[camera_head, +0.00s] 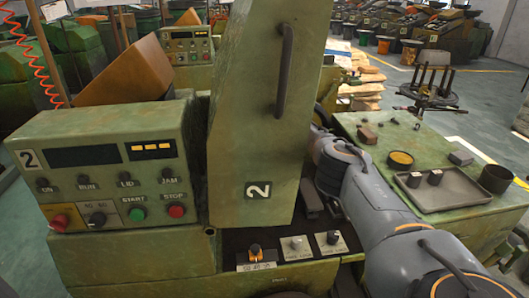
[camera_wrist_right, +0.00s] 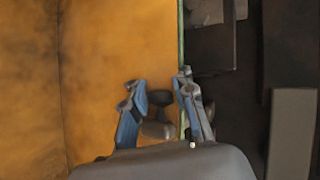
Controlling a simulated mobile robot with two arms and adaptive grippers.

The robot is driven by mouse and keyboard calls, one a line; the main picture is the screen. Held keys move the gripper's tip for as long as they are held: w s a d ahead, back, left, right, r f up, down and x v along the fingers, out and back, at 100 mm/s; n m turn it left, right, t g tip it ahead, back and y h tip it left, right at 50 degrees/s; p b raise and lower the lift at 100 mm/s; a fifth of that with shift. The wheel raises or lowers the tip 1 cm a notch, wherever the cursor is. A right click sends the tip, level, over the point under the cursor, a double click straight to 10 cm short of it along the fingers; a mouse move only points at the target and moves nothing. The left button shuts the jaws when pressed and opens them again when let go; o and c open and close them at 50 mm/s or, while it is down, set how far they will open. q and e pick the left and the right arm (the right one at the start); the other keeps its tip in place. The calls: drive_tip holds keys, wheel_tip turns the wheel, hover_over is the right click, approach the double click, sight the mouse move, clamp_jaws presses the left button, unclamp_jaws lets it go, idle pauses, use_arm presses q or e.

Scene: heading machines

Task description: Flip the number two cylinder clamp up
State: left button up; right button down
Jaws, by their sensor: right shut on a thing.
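The machine marked "2" (camera_head: 260,130) stands in front of me, its tall green cover with a dark bar handle raised. My right arm reaches in past the cover's right side, and the cover hides its hand in the head view. In the right wrist view my right gripper (camera_wrist_right: 158,88) is shut on a dark grey knobbed part (camera_wrist_right: 158,128) between its blue-grey fingers. I cannot tell for certain that this part is the number two cylinder clamp, or whether it is up or down. My left gripper is not in view.
A control panel (camera_head: 100,155) with lamps and buttons is left of the cover. Dark knobs (camera_head: 295,244) sit below it. A green bench (camera_head: 365,165) with a tray (camera_head: 450,192) and small parts is at right. In the wrist view an orange-brown surface (camera_wrist_right: 110,50) lies left.

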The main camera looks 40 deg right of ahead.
drive_tip(key=shift+s+d+f, duration=0.15)
drive_tip(key=shift+d, duration=0.3)
drive_tip(key=c, duration=1.1)
unclamp_jaws()
drive_tip(key=shift+s+d, duration=0.15)
drive_tip(key=shift+w+a, duration=0.2)
drive_tip(key=shift+a, duration=0.1)
drive_tip(key=v, duration=0.2)
drive_tip(key=shift+s+r, duration=0.2)
drive_tip(key=v, duration=0.9)
drive_tip(key=shift+s+r, duration=0.15)
drive_tip(key=shift+r, duration=0.1)
drive_tip(key=shift+d, duration=0.1)
